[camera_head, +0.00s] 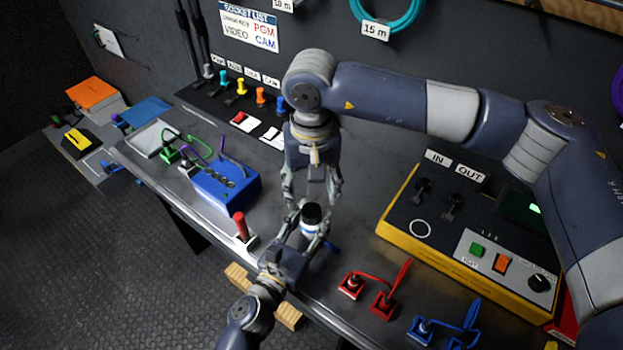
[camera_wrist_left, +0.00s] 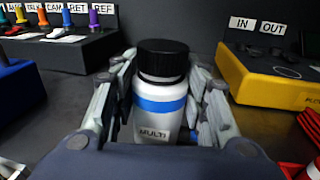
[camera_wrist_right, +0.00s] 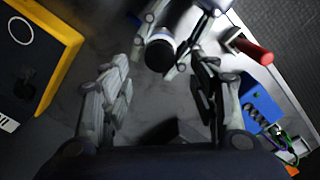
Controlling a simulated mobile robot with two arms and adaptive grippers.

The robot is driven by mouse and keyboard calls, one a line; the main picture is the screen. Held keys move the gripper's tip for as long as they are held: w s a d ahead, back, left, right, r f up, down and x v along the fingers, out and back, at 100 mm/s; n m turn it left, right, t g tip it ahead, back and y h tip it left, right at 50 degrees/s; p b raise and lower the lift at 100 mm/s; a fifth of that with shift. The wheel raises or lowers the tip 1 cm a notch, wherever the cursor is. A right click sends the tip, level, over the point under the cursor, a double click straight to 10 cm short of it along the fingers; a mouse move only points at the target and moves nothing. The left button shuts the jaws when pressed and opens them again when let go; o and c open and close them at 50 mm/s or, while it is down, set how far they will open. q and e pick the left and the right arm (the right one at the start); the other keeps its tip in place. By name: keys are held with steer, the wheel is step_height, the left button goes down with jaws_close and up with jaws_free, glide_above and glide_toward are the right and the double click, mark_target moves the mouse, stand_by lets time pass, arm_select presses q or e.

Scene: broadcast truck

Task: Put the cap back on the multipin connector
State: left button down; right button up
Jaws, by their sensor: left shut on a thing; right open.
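The multipin connector (camera_wrist_left: 158,123) is a white cylinder with a blue band and a "MULTI" label, upright in the left wrist view. A ribbed black cap (camera_wrist_left: 162,58) sits on its top; I cannot tell whether it is fully seated. My left gripper (camera_wrist_left: 163,95) is shut around the white body, one finger on each side. In the head view the black cap (camera_head: 311,213) shows between the fingers of my left gripper (camera_head: 312,232). My right gripper (camera_head: 312,198) is open and empty, pointing down just above the cap. The cap (camera_wrist_right: 160,54) also shows beyond the fingers of my right gripper (camera_wrist_right: 162,72).
A blue box (camera_head: 226,188) with cables and a red-handled piece (camera_head: 241,226) stand to the left. A yellow-edged panel (camera_head: 455,235) stands to the right. Red connectors (camera_head: 382,305) and blue connectors (camera_head: 422,328) lie near the front edge.

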mark_target(312, 210)
steer(key=shift+f, duration=2.7)
steer(key=shift+c, duration=0.5)
steer(key=c, duration=1)
steer(key=o, duration=1.1)
step_height(312, 210, up, 4)
steer(key=shift+f, duration=0.2)
steer(key=shift+s+a+r, duration=0.1)
steer(key=shift+r, duration=1.05)
steer(key=shift+s+r, duration=0.1)
steer(key=shift+r, duration=1)
